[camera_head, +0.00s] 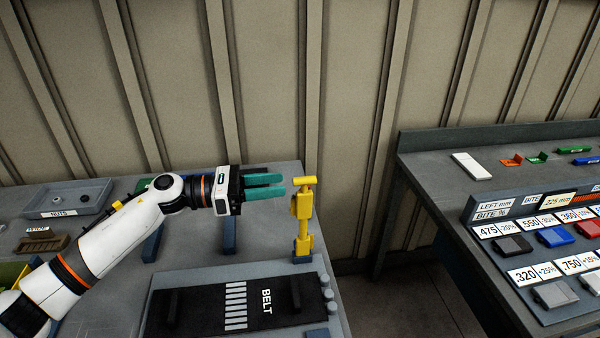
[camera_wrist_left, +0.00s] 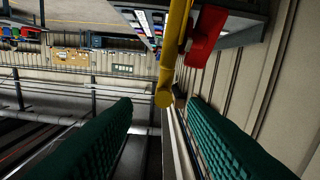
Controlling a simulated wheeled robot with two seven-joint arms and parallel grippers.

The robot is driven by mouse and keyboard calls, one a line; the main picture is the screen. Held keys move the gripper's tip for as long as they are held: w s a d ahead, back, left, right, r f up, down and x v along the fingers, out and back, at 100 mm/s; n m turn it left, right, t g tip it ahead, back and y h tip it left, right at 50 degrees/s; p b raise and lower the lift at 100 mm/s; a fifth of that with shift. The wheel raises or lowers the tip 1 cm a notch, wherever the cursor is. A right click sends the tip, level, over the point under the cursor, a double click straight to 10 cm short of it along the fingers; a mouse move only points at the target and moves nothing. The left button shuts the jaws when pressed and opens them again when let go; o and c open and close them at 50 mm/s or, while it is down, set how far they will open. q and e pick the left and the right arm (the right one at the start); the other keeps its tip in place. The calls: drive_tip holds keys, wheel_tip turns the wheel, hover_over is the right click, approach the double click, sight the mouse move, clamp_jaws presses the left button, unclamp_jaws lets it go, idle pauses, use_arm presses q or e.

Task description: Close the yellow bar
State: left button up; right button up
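The yellow bar (camera_head: 303,220) stands upright on a grey-blue base at the right edge of the left bench, with a short crosspiece on top. My left gripper (camera_head: 284,185) points right towards its upper part, with its teal fingers just left of it. In the left wrist view the fingers are apart, and the yellow bar (camera_wrist_left: 172,60) shows in the gap near the fingertips, with its round end low. I cannot tell whether a finger touches it. A red part (camera_wrist_left: 206,36) sits beside the bar there. My right gripper is not in view.
A black belt press plate marked BELT (camera_head: 240,303) lies in front of the bar. A grey NUTS tray (camera_head: 75,198) is at the left. Blue-grey blocks (camera_head: 229,236) stand under my left gripper. A second bench (camera_head: 430,185) with labelled bins is across a gap at the right.

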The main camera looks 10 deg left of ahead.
sight(300, 182)
use_arm(q)
drive_tip(key=x, duration=0.1)
drive_tip(key=p+x, duration=0.1)
drive_tip(key=x, duration=0.2)
drive_tip(key=shift+w+d+p, duration=0.3)
drive_tip(key=shift+w, duration=0.1)
drive_tip(key=shift+w+d, duration=0.15)
drive_tip(key=shift+d, duration=0.45)
drive_tip(key=shift+d+f, duration=0.1)
drive_tip(key=shift+d, duration=0.05)
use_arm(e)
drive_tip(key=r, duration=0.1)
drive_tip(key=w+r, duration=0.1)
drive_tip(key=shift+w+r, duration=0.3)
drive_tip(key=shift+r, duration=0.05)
use_arm(q)
drive_tip(key=shift+c, duration=0.2)
clamp_jaws()
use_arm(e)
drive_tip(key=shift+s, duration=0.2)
